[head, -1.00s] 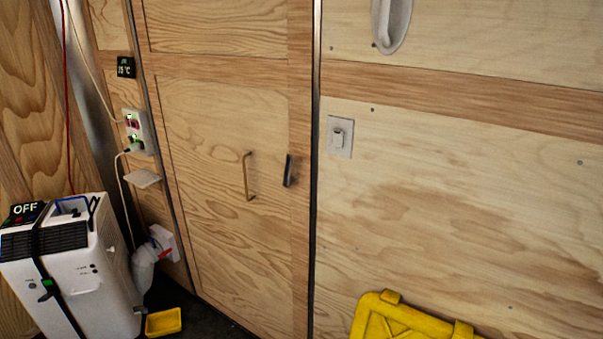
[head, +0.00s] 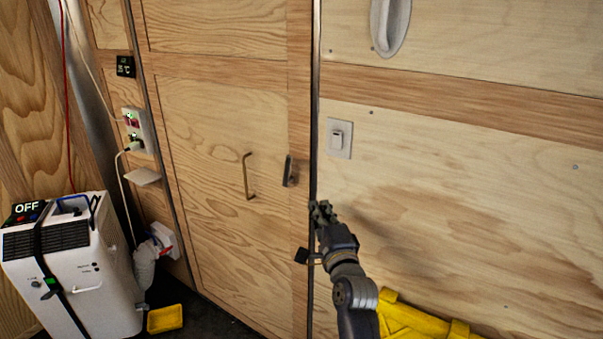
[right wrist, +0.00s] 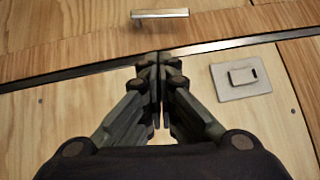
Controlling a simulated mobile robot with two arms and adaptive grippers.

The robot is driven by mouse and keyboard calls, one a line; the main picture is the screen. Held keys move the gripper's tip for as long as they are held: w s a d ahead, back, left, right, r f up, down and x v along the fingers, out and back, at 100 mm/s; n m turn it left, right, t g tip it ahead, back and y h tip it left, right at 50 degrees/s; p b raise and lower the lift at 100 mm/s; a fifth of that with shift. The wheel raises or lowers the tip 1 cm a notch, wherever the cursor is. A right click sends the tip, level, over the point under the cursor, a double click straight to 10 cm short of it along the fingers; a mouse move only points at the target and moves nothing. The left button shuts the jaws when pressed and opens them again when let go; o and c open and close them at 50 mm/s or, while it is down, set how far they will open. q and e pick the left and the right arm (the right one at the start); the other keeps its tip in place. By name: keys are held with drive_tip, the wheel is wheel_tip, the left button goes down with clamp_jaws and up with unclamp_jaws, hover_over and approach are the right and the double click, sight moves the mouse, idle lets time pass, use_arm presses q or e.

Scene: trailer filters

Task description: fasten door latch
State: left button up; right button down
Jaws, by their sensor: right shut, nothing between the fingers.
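The wooden door (head: 222,170) looks closed in the head view. A brass pull handle (head: 247,176) is on it. The dark door latch (head: 288,171) sits near the door's right edge, standing close to upright. What looks like the latch also shows as a pale bar at the top of the right wrist view (right wrist: 160,14). My right gripper (head: 321,208) is shut and empty at the door's edge, below and right of the latch and apart from it. Its closed fingertips show in the right wrist view (right wrist: 160,60) by the dark door seam. My left gripper is not in view.
A light switch (head: 339,138) is on the wall right of the seam; it also shows in the right wrist view (right wrist: 240,78). A yellow case (head: 425,322) stands low at right. A white appliance (head: 85,270) and yellow tray (head: 165,318) are at left.

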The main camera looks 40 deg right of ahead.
drive_tip(key=shift+s+d+r+m, duration=0.15)
drive_tip(key=shift+r, duration=0.25)
drive_tip(key=shift+s+d+r+m, duration=0.1)
drive_tip(key=shift+r+m, duration=0.05)
drive_tip(key=shift+r, duration=0.25)
drive_tip(key=x, duration=0.3)
drive_tip(key=p+x, duration=0.1)
drive_tip(key=x, duration=0.6)
drive_tip(key=shift+r+p, duration=0.25)
drive_tip(key=shift+p, duration=0.05)
drive_tip(key=shift+w+a+r+p, duration=0.1)
drive_tip(key=shift+w+a+p, duration=0.1)
drive_tip(key=shift+w, duration=0.35)
drive_tip(key=shift+w+a+r+p, duration=0.1)
drive_tip(key=shift+w+a+p, duration=0.1)
drive_tip(key=shift+w, duration=0.35)
drive_tip(key=shift+w+a, duration=0.35)
drive_tip(key=shift+w, duration=0.35)
drive_tip(key=shift+r, duration=0.15)
